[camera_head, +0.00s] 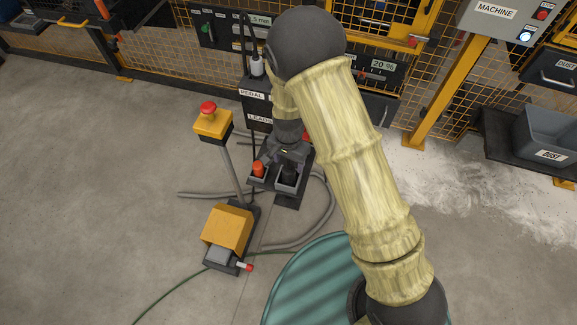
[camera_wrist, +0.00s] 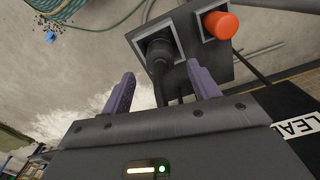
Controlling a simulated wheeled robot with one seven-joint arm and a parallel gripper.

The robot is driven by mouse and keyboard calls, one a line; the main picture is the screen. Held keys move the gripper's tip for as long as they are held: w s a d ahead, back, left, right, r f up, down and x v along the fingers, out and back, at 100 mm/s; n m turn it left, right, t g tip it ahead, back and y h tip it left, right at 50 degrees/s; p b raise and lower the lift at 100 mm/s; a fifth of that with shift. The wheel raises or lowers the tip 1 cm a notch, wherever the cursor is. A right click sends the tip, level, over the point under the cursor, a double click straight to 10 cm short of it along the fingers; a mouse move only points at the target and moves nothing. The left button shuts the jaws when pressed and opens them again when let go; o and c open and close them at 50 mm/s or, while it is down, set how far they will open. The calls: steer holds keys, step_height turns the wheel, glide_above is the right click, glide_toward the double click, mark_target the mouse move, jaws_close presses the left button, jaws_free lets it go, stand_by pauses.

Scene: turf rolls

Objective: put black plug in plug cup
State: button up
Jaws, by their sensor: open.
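The black plug (camera_head: 289,171) stands in the right square cup (camera_head: 288,186) of a small dark stand, below my gripper (camera_head: 289,155). In the wrist view the black plug (camera_wrist: 159,58) shows inside the square grey-rimmed cup (camera_wrist: 133,37), its shaft reaching back between my fingers. My gripper (camera_wrist: 161,70) is open, one purple finger on each side of the plug, with gaps visible. I cannot tell how deep the plug sits. My gripper partly hides the plug in the head view.
An orange-red plug (camera_head: 258,170) fills the cup beside it; it also shows in the wrist view (camera_wrist: 220,25). A dark post with PEDAL and LEADS labels (camera_head: 255,105) rises behind. A yellow pedal unit (camera_head: 228,230) stands front left, and grey hoses (camera_head: 300,240) lie around the stand.

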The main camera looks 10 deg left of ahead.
step_height(320, 180, up, 6)
steer(key=shift+r, duration=0.15)
stand_by(0.6)
steer(key=d+r+n+t, duration=0.1)
steer(key=d+r, duration=0.8)
steer(key=d, duration=0.4)
steer(key=s+d+r+n, duration=0.1)
steer(key=s+d+r, duration=0.2)
steer(key=d, duration=0.3)
steer(key=s+d+r+n+t, duration=0.1)
steer(key=s+d+r, duration=0.3)
steer(key=d, duration=0.2)
steer(key=shift+d+t, duration=0.3)
steer(key=shift+d, duration=0.05)
steer(key=shift+r, duration=0.1)
